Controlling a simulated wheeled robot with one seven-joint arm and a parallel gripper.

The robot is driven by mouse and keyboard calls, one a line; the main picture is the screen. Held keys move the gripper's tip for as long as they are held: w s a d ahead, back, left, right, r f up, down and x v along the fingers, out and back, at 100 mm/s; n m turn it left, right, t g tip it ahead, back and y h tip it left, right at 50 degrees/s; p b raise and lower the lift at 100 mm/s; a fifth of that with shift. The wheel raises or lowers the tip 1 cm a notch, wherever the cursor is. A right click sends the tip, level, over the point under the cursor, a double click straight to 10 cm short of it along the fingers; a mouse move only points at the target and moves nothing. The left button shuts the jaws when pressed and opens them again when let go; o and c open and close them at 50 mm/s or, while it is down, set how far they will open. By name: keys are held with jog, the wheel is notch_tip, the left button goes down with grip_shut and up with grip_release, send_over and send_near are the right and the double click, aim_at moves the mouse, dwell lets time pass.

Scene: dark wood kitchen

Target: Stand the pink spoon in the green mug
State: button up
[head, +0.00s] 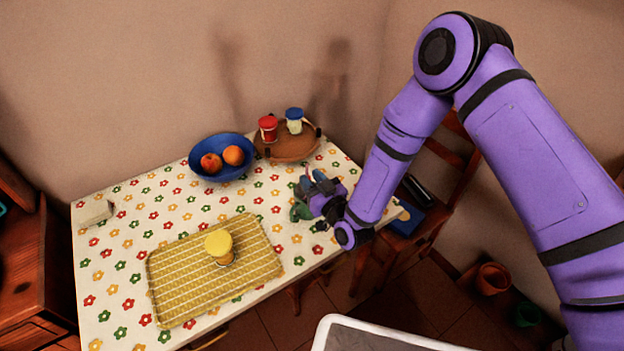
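The green mug (299,211) stands near the right end of the table, mostly hidden behind my gripper. My gripper (311,192) is right at the mug, over its right side. A thin pinkish piece (307,172) shows just above the gripper; it may be the pink spoon, but it is too small to be sure. I cannot tell whether the fingers are open or closed on it, or whether it is inside the mug.
A yellow woven tray (180,290) bears a yellow-lidded jar (218,245). Behind are a blue fruit bowl (205,175) and a round brown tray (287,150) with red-lidded and blue-lidded jars. A small pale box (97,213) lies left. A wooden chair (450,165) stands right.

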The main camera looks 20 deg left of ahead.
jog(key=shift+o, duration=0.3)
jog(key=shift+s, duration=0.1)
jog(key=r+v, duration=0.1)
jog(key=v, duration=0.9)
jog(key=shift+s+d+f, duration=0.2)
jog(key=shift+d+f, duration=0.1)
jog(key=shift+f, duration=0.2)
